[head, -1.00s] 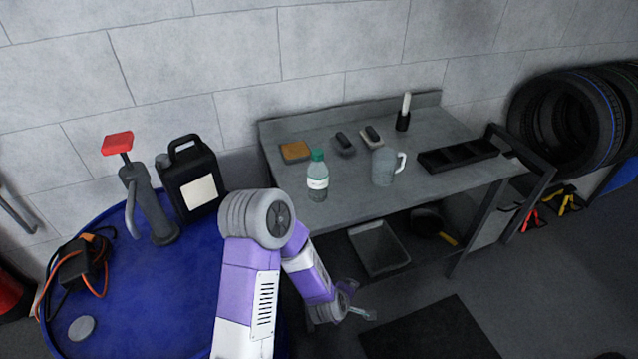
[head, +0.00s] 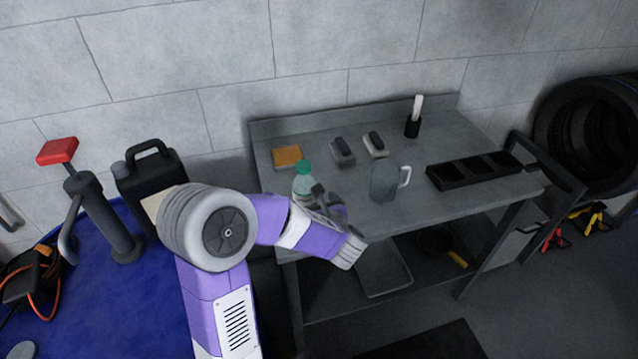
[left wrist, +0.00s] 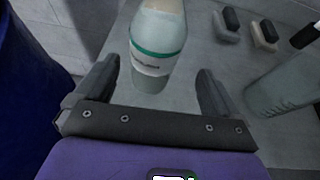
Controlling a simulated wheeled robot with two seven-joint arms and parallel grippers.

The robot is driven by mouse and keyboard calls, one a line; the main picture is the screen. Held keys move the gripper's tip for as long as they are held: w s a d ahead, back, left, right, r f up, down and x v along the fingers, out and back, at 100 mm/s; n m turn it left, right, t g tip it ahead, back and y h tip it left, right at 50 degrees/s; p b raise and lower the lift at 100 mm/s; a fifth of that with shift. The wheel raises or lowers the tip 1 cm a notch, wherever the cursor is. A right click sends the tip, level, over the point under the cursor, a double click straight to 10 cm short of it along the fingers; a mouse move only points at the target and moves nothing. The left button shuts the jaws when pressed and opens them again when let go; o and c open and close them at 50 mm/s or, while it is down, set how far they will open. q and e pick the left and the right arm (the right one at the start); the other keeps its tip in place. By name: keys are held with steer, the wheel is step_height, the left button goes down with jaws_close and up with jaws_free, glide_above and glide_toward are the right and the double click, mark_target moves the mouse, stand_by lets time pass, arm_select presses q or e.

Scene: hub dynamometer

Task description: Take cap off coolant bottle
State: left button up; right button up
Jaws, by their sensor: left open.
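The coolant bottle (head: 301,184) stands upright on the grey workbench, with its green cap (head: 303,167) on top. My left gripper (head: 326,200) is beside the bottle at its right front in the head view, partly hidden by my own wrist. In the left wrist view the gripper (left wrist: 155,92) is open, and the bottle (left wrist: 158,45) stands between and just beyond the two fingers, with no clear contact. My right gripper is not in view.
A translucent jug (head: 384,182) stands to the right of the bottle. An orange sponge (head: 287,156), two dark-topped brushes (head: 342,152), a black tray (head: 474,170) and a pen holder (head: 412,126) lie further off. A blue drum (head: 110,300) is at left.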

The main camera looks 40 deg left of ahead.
mark_target(306, 169)
arm_select(q)
steer(key=shift+w+a+f, duration=0.2)
steer(key=shift+w+a, duration=0.05)
steer(key=shift+a, duration=0.15)
steer(key=x, duration=0.2)
steer(key=b+x, duration=0.1)
steer(key=x, duration=0.2)
steer(key=shift+s+a+f, duration=0.1)
steer(key=shift+s+a, duration=0.15)
steer(key=shift+a, duration=0.1)
steer(key=shift+w+a+f, duration=0.1)
steer(key=shift+w+a, duration=0.15)
steer(key=shift+a, duration=0.05)
steer(key=c, duration=1.1)
step_height(306, 169, up, 10)
steer(key=p, duration=0.3)
